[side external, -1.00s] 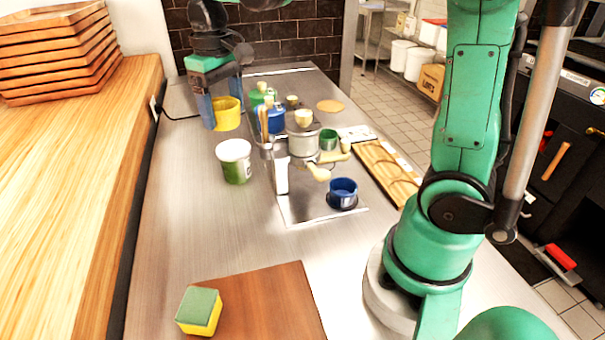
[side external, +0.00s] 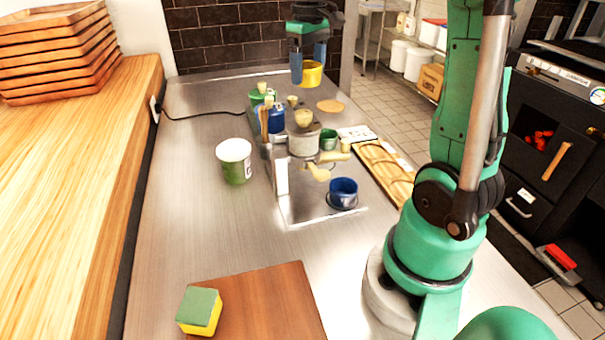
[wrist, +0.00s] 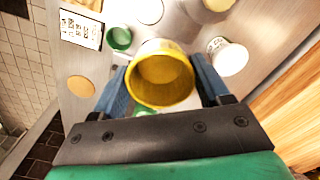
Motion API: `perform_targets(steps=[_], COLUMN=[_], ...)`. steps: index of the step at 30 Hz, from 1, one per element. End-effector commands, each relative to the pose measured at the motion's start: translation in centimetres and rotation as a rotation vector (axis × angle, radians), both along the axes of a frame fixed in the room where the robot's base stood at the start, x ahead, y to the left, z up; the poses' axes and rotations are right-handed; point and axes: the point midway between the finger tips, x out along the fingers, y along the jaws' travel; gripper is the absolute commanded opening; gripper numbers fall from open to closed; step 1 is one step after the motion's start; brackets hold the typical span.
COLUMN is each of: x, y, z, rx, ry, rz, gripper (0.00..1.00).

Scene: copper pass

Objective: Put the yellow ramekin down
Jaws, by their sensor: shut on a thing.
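The yellow ramekin (side external: 308,73) is held in the air above the far end of the steel counter in the side external view. My gripper (side external: 308,62) is shut on it, with its blue fingers pointing down. In the wrist view the ramekin (wrist: 162,76) sits between the two blue fingers of my gripper (wrist: 163,85), its open mouth facing the camera. It looks empty. Part of what lies below the ramekin is hidden by it.
A round tan disc (side external: 330,106) lies on the counter (side external: 195,230). The counter's left side is mostly clear.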

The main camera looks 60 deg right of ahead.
Motion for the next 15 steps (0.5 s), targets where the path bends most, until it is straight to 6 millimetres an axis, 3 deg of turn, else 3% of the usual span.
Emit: perform_targets(steps=[1, 6, 10, 15], x=[-1.8, -7.1, -10.1, -11.8], y=[-2.4, -7.7, -9.8, -10.7], z=[0.3, 0.9, 1.3, 1.4], rx=[0.0, 0.0, 0.0, 0.0], ry=[0.0, 0.0, 0.0, 0.0], rz=[-0.043, -0.117, -0.153, -0.168], gripper=[0.15, 0.15, 0.15, 0.15])
